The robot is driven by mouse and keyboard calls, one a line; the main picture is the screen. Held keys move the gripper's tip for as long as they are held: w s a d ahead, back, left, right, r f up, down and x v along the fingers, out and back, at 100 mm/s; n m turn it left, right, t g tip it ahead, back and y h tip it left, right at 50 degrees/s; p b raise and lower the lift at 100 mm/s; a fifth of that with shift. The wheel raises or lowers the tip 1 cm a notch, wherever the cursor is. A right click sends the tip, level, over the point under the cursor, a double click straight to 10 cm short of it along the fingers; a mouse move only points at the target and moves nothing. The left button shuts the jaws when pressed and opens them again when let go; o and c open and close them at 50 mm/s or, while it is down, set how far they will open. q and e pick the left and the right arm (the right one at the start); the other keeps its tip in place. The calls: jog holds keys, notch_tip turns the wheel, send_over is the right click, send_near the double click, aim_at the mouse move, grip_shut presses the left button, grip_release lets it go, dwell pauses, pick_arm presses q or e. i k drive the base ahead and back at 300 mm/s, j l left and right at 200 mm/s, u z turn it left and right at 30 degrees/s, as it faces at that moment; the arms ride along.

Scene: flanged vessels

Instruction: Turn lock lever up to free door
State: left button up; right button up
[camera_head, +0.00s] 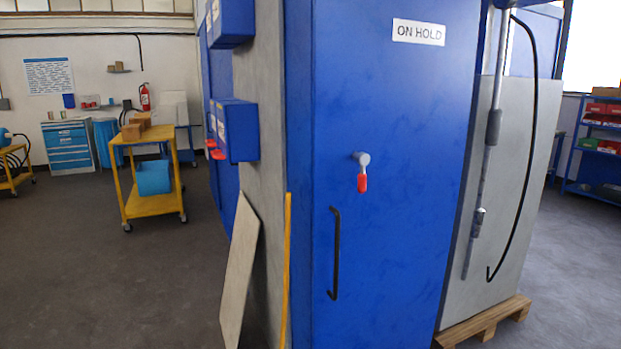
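A tall blue door (400,200) fills the middle of the head view and looks closed. A white "ON HOLD" sign (418,32) is on its upper part. The lock lever (362,180) has a grey round pivot and a red grip that hangs straight down from it. A black bar handle (335,253) stands upright on the door, below and to the left of the lever. Neither of my grippers shows in this view, and nothing touches the lever or the handle.
A grey board (240,270) and a yellow strip (287,270) lean left of the door. A grey panel (512,190) stands on a wooden pallet (485,322) at right. A yellow cart (152,205) is farther back. Open floor (110,290) lies at left.

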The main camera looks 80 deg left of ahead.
aim_at(362, 176)
jog(key=u, duration=2.45)
